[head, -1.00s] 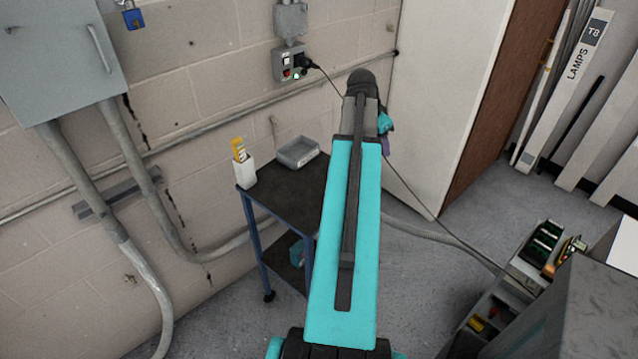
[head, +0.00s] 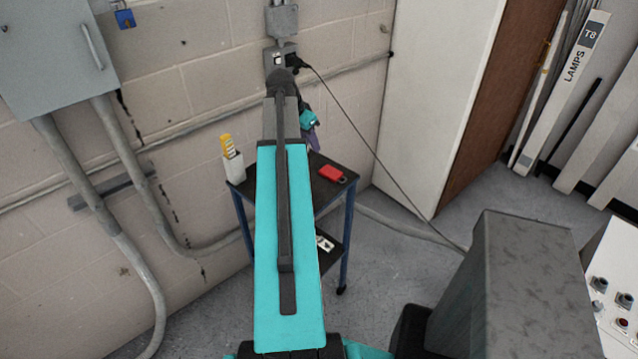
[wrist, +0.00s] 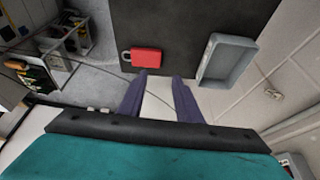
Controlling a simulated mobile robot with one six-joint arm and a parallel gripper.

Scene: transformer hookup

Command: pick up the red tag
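The red tag (head: 332,173) lies flat on the dark top of the small trolley, near its right edge in the head view. In the wrist view the red tag (wrist: 146,58) is a red block with a small loop on its left side. My gripper (wrist: 160,76) is open and empty, with its two purple fingers apart. The tag shows beyond the fingertips, nearer the left finger, and looks apart from them. In the head view my gripper (head: 312,132) is partly hidden behind my arm, above the trolley.
A grey tray (wrist: 227,60) lies on the trolley top to the right of the tag in the wrist view. A white holder (head: 233,168) with yellow items stands at the trolley's left corner. A black cable (head: 375,150) hangs from the wall socket. A grey cabinet (head: 520,280) stands front right.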

